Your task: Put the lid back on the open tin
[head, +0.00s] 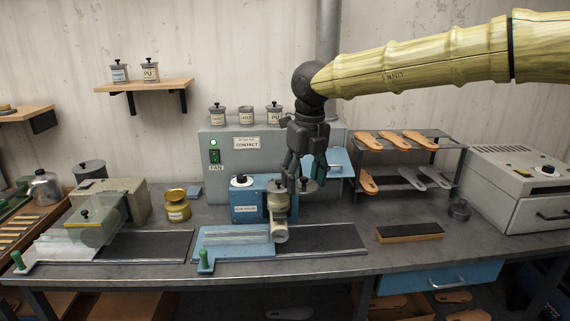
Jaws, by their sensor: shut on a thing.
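My gripper (303,178) points down over the blue machine in the middle of the bench. It is shut on what looks like a dark grey lid (309,187), partly hidden by the fingers and seen small against the machine. The middle tin (246,117) on the grey fan box shows no knob on top and looks open. It stands upright between two tins with black-knobbed lids, the left tin (217,116) and the right tin (274,115). My gripper is to the right of these tins and lower in the picture.
The fan box (226,150) rises behind. A sandal rack (405,141) is at right. A yellow tin (177,208) stands left. The bench front right (340,268) is clear.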

